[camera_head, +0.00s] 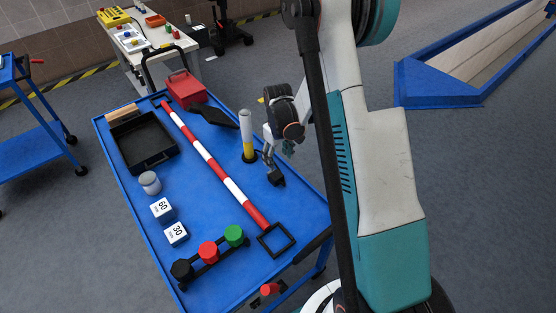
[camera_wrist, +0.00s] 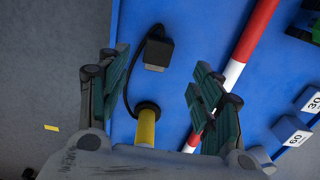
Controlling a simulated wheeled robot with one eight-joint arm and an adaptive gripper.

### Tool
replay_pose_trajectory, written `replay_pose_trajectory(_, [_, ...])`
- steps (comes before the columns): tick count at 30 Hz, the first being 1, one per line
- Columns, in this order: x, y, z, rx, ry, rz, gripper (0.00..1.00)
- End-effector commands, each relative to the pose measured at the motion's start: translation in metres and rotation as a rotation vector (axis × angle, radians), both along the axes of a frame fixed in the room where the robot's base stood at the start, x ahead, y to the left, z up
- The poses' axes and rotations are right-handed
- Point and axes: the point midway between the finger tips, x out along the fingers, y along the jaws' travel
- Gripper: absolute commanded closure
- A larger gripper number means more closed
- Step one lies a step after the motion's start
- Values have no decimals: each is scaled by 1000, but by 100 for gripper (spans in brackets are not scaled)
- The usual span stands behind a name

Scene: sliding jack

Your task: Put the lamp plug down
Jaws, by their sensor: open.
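The lamp plug (camera_head: 276,178) is a small black block on the right part of the blue cart top, just below my gripper (camera_head: 277,148). In the wrist view the plug (camera_wrist: 158,54) shows between and beyond the fingertips, with a dark cord curving from it to the lamp. The lamp (camera_head: 247,128) is an upright white and yellow cylinder on a dark base; its yellow part (camera_wrist: 147,128) shows low in the wrist view. My gripper (camera_wrist: 160,62) is open, its fingers apart on either side of the plug. I cannot tell whether a finger touches it.
A red-and-white striped bar (camera_head: 205,152) lies along the blue cart (camera_head: 215,215). A black tray (camera_head: 146,160), red box (camera_head: 186,88), grey jar (camera_head: 149,182), blocks marked 60 (camera_head: 162,209) and 30 (camera_head: 176,233), and coloured knobs (camera_head: 208,251) stand around it.

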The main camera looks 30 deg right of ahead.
Motion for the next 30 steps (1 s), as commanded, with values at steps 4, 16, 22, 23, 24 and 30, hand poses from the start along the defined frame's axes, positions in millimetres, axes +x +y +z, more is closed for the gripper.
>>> replay_pose_trajectory(4, [-1, 4, 19, -3, -16, -4, 41])
replay_pose_trajectory(16, [-23, 34, 127, -21, -144, -43, 41])
replay_pose_trajectory(22, [-45, 51, 174, -23, -212, -64, 41])
replay_pose_trajectory(23, [-48, 53, 180, -23, -223, -67, 41])
replay_pose_trajectory(24, [-54, 56, 189, -23, -237, -71, 41])
replay_pose_trajectory(30, [-82, 72, 225, -19, -305, -92, 41])
